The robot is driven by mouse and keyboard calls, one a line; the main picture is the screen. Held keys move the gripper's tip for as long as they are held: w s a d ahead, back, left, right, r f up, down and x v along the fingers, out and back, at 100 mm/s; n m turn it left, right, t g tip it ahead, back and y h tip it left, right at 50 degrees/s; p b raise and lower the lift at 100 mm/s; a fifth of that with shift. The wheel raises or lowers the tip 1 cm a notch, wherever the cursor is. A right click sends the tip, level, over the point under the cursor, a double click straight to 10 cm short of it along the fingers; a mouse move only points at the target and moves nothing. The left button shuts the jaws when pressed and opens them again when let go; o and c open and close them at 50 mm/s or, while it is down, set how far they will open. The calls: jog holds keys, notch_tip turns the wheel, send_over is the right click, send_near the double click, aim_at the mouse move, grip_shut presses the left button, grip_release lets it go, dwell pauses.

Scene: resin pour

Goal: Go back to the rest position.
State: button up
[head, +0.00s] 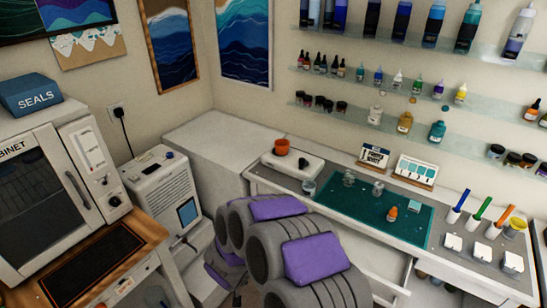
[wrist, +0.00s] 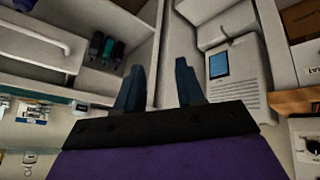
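My gripper (wrist: 157,88) shows in the wrist view with its two dark blue fingers apart and nothing between them. In the head view my grey and purple arm is folded in the lower middle, in front of the workbench. The fingers are low beside the arm there and mostly hidden, so the head view does not show their opening. The wrist view looks toward an open drawer and a white appliance.
An open drawer (head: 375,268) juts out at right. A white appliance (head: 165,190) and a cabinet (head: 40,185) stand at left.

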jog(key=s+d+r+g+y, duration=0.1)
jog(key=s+r+g+y, duration=0.2)
jog(key=r, duration=0.6)
jog(key=s+r+y, duration=0.3)
jog(key=s+r, duration=0.2)
jog(key=r, duration=0.5)
jog(key=s+d+r+m+g+h, duration=0.1)
jog(key=s+d+r+g+h, duration=0.1)
jog(key=s+d, duration=1)
jog(key=s+d+r+m+g+h, duration=0.2)
jog(key=s+d+r, duration=0.3)
jog(key=s+d, duration=0.7)
jog(key=shift+s+g+h, duration=0.7)
jog(key=shift+s+h, duration=0.2)
jog(key=shift+s, duration=0.35)
